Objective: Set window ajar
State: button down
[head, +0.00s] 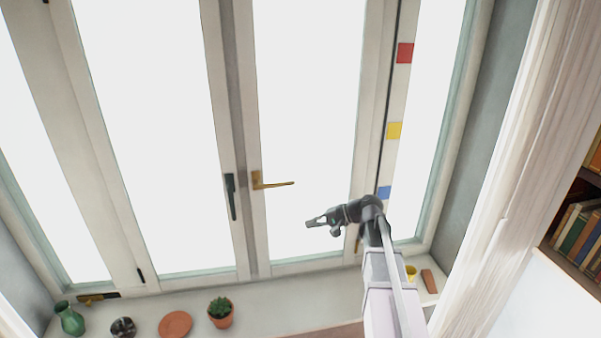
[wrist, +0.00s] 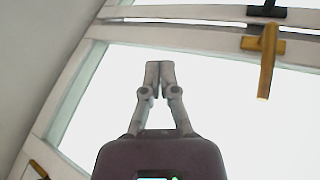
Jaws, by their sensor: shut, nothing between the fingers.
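The window has several white-framed panes. A brass handle (head: 272,182) on the right middle sash (head: 247,110) points sideways to the right; it also shows in the wrist view (wrist: 266,58). A dark handle (head: 232,197) on the sash to its left hangs down. The two sashes meet side by side between the handles. A thin dark line runs along the right edge of the right sash; I cannot tell whether it is a gap. My gripper (head: 311,223) is shut and empty, right of and below the brass handle, apart from it. In the wrist view its fingertips (wrist: 160,72) touch each other.
The sill holds a green vase (head: 70,319), a terracotta plate (head: 175,325), a potted cactus (head: 220,312) and a yellow cup (head: 411,272). A bookshelf (head: 577,235) stands right.

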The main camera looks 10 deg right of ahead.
aim_at(300, 181)
jog(key=w+d+r+m+t+y+p, duration=0.2)
jog(key=w+d+r, duration=0.3)
jog(key=r, duration=0.5)
jog(key=shift+w+d+t+y, duration=0.25)
jog(key=shift+d+t+y, duration=0.4)
jog(key=shift+d, duration=0.45)
jog(key=shift+a, duration=0.1)
jog(key=shift+x, duration=4.95)
jog(key=shift+r, duration=0.1)
